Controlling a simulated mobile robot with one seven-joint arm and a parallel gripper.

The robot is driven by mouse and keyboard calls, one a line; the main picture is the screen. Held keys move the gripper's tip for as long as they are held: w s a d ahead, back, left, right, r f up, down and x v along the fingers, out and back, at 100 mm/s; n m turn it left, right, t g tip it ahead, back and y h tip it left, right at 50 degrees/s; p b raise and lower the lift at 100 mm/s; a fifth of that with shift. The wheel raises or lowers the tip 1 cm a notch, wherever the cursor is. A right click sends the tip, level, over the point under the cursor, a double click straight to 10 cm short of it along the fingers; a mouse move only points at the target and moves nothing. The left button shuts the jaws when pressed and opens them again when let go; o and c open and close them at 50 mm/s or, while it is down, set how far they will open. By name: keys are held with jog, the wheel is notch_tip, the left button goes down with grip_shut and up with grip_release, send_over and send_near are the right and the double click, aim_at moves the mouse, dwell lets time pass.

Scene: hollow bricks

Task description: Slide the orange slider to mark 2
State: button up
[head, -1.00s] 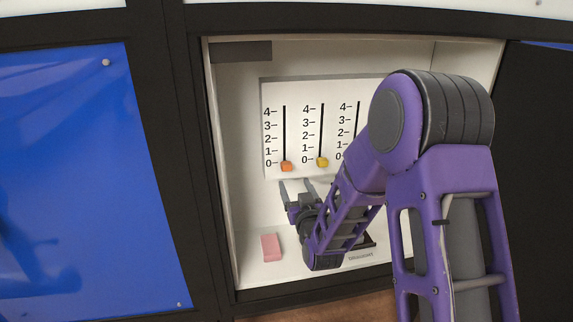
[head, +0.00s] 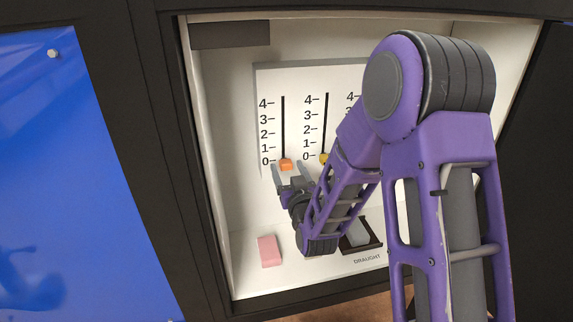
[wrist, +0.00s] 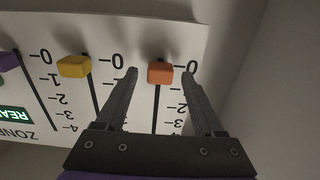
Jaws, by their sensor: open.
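The orange slider (head: 286,165) sits at mark 0, at the bottom of the leftmost slot on the white scale panel (head: 265,82). Marks 0 to 4 run up beside the slot. In the wrist view the scale appears upside down, and the orange slider (wrist: 160,72) lies between the two fingertips, with a gap visible on each side. My gripper (head: 287,167) is open, its fingers reaching up toward the panel on either side of the slider. The wrist view also shows my gripper (wrist: 160,73) open and empty. I cannot tell whether the fingers touch the panel.
A yellow slider (wrist: 74,66) is at 0 in the neighbouring slot, and a purple slider (wrist: 9,61) is beyond it. A pink block (head: 269,251) and a dark-framed DRAUGHT part (head: 374,246) are on the box floor. The box's left wall (head: 212,150) stands close by.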

jog(key=shift+w, duration=0.1)
grip_shut()
dwell(0.4)
dwell(1.1)
